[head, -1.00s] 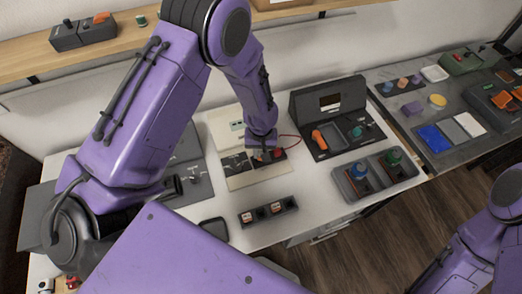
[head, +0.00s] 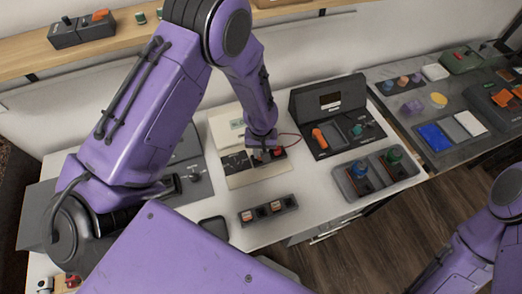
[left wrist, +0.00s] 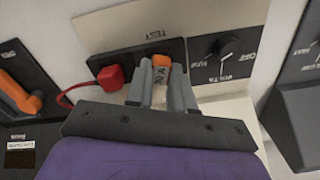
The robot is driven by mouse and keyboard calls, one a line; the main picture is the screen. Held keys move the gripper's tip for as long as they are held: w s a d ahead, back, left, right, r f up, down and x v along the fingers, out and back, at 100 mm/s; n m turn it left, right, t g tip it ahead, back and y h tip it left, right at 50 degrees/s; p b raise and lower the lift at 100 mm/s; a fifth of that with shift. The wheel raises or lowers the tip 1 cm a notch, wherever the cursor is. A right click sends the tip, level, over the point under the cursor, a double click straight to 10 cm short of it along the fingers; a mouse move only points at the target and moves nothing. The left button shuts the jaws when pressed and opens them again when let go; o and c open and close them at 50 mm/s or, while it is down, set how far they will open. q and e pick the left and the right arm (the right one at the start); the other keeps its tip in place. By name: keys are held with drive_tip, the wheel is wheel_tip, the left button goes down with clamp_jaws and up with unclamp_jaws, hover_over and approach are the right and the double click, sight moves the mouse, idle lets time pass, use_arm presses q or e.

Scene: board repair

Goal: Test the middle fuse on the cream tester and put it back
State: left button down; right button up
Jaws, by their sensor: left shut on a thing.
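The cream tester (head: 223,128) stands in the middle of the white bench. My left gripper (head: 265,152) is over its dark socket panel. In the left wrist view, my left gripper (left wrist: 162,88) is shut on a fuse with an orange cap (left wrist: 160,62), at the tester's black socket strip (left wrist: 130,55). The fingers hide the fuse's lower end, so I cannot tell how deep it sits. A red plug (left wrist: 110,78) on a red cable is beside it. The tester's black dial (left wrist: 225,48) has an OFF mark.
A black console (head: 330,105) with an orange lever stands right of the tester. A grey tray (head: 375,175) with blue and green knobbed parts is at the front right. My left arm covers much of the left bench.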

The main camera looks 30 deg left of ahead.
use_arm(q)
drive_tip(key=c, duration=0.6)
unclamp_jaws()
drive_tip(key=shift+r+p, duration=3.65)
drive_tip(key=shift+p, duration=0.35)
drive_tip(key=shift+r, duration=0.8)
